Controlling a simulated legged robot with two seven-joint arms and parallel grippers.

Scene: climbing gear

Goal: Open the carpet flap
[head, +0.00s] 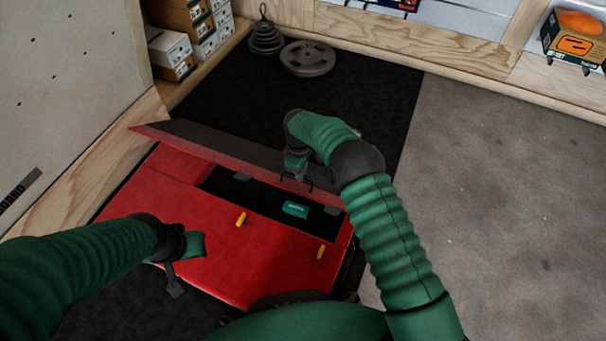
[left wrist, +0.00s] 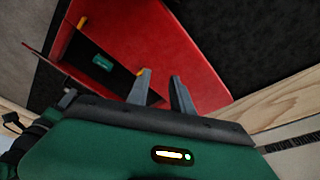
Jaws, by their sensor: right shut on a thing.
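My left gripper (head: 175,284) hangs above the near left of the box, apart from the flap. Its two fingers stand apart and empty in the left wrist view (left wrist: 160,84).
A teal item (head: 295,209) lies in the opening. Yellow pieces (head: 241,219) sit on the red top. Weight plates (head: 307,58) and stacked boxes (head: 170,50) are at the back. A wooden-edged wall is on the left; grey floor (head: 500,190) is clear on the right.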

